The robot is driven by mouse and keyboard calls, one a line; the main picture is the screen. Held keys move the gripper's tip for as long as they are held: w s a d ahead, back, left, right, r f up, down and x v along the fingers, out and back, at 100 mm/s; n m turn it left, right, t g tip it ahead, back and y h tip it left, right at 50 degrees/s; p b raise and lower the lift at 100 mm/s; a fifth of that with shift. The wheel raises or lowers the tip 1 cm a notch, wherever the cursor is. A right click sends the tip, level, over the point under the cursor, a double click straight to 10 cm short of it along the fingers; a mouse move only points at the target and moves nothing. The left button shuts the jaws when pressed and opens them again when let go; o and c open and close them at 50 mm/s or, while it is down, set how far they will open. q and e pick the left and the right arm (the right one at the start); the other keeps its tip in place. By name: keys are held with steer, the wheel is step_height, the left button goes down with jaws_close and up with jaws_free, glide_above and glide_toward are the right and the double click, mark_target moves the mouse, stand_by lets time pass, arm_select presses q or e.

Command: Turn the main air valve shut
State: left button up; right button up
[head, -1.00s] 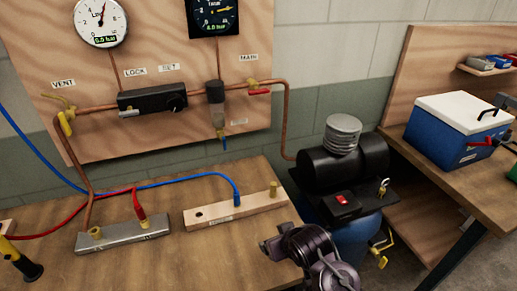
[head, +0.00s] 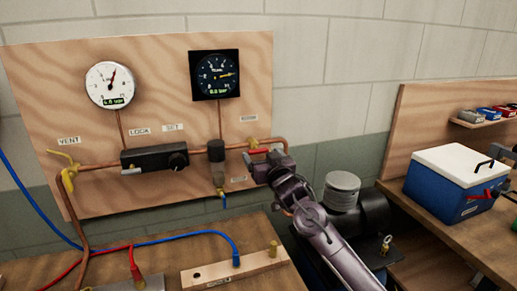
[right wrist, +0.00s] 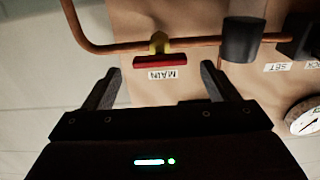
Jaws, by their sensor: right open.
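The main air valve has a red lever handle (right wrist: 160,62) on a brass body (right wrist: 159,42), set in the copper pipe on the wooden panel. In the right wrist view the handle lies along the pipe, above the MAIN label (right wrist: 163,74). In the head view the brass body (head: 253,143) shows just above my right gripper (head: 258,162), which partly covers the valve. My right gripper is open, and its two fingers (right wrist: 163,82) stand apart on either side of the label and handle. The handle appears between and beyond the fingertips, not gripped. My left gripper is out of view.
The panel also carries two gauges (head: 110,85), a black regulator (head: 150,158) and a filter bowl (head: 218,175). A compressor (head: 365,212) stands below right, beside a bench with a blue cool box (head: 455,195). Hoses lie across the front table (head: 150,255).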

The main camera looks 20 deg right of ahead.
mark_target(259, 152)
steer(key=shift+w+a+p, duration=0.1)
steer(key=shift+w+p, duration=0.4)
steer(key=shift+w, duration=1.65)
steer(key=c, duration=1)
